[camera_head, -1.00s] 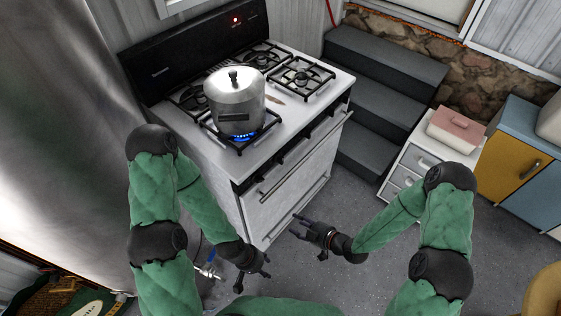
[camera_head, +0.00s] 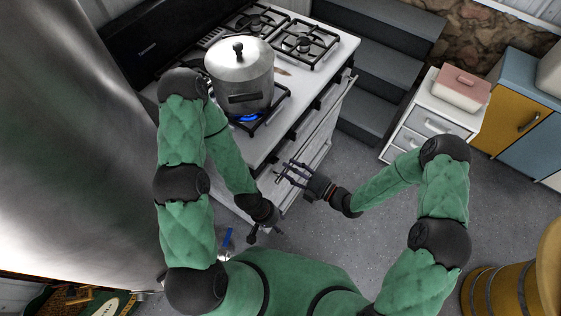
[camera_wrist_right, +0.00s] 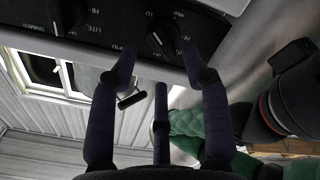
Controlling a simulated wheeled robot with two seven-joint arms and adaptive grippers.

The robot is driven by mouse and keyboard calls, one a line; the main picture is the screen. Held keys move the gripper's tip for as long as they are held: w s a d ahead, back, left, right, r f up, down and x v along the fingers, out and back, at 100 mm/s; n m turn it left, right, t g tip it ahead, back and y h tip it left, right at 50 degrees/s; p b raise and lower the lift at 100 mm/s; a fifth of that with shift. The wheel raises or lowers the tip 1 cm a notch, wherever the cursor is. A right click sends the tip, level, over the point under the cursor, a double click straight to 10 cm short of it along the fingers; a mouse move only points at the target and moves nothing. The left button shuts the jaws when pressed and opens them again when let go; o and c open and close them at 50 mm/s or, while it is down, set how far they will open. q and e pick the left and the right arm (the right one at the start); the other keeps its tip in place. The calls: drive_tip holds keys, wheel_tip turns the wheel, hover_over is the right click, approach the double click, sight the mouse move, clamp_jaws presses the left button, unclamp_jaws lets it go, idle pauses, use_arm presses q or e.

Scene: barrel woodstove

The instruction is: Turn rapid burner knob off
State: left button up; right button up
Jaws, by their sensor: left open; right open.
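The white stove (camera_head: 310,80) stands ahead with a silver lidded pot (camera_head: 240,78) on its front-left burner. A blue flame (camera_head: 249,118) burns under the pot. My right gripper (camera_head: 287,173) is open in front of the stove. In the right wrist view, its fingers (camera_wrist_right: 158,62) point at a black panel with a black knob (camera_wrist_right: 163,38) showing between the fingertips. Another knob (camera_wrist_right: 60,16) is to the left. Contact with the knob cannot be told. Which knob is the rapid burner's is unclear. My left gripper (camera_head: 265,228) is open, low near the stove's front-left corner.
Dark steps (camera_head: 380,60) rise right of the stove. A white drawer cabinet (camera_head: 432,115) carries a pink-and-white box (camera_head: 462,88). A wooden barrel (camera_head: 510,285) is at the lower right. Grey floor (camera_head: 360,245) between is clear.

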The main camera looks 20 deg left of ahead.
sight(277, 161)
drive_tip(key=shift+x, duration=2.25)
clamp_jaws()
